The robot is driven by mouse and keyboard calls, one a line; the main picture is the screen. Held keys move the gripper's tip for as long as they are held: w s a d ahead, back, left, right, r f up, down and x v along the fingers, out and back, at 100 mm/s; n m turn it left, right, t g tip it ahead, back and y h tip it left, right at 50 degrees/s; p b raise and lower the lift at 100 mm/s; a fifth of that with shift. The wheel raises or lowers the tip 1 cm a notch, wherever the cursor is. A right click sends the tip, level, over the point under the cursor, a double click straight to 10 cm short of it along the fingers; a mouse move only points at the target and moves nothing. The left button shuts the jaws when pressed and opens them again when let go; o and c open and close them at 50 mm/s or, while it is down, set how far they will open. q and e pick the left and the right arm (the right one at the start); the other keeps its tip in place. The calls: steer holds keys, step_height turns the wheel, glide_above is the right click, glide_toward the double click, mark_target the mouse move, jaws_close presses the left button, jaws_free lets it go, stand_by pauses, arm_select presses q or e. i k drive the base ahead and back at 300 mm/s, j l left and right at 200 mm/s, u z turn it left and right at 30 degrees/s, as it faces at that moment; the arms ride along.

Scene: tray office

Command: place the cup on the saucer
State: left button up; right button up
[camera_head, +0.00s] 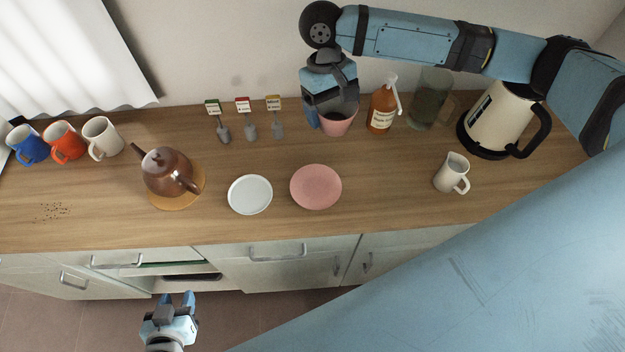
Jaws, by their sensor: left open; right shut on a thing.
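A pink cup (337,124) is at the back of the wooden counter. My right gripper (328,103) reaches down over it from above and is shut on it, hiding much of its rim. I cannot tell whether the cup touches the counter. A pink saucer (316,186) lies empty on the counter, nearer the front edge than the cup. A white saucer (250,194) lies empty just left of it. My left gripper (177,299) is open and empty, low in front of the cabinets.
A brown teapot (168,172) stands left of the saucers. Blue, red and white mugs (103,138) stand far left. A syrup bottle (381,108), a glass jug (428,99) and a kettle (492,118) are right of the cup. A small white pitcher (451,172) stands front right.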

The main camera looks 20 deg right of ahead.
mark_target(311, 189)
steer(key=k+l+u, duration=0.1)
steer(key=l+u, duration=0.2)
steer(key=k+l+u, duration=0.3)
steer(key=l+u, duration=0.3)
steer(key=k+l, duration=0.05)
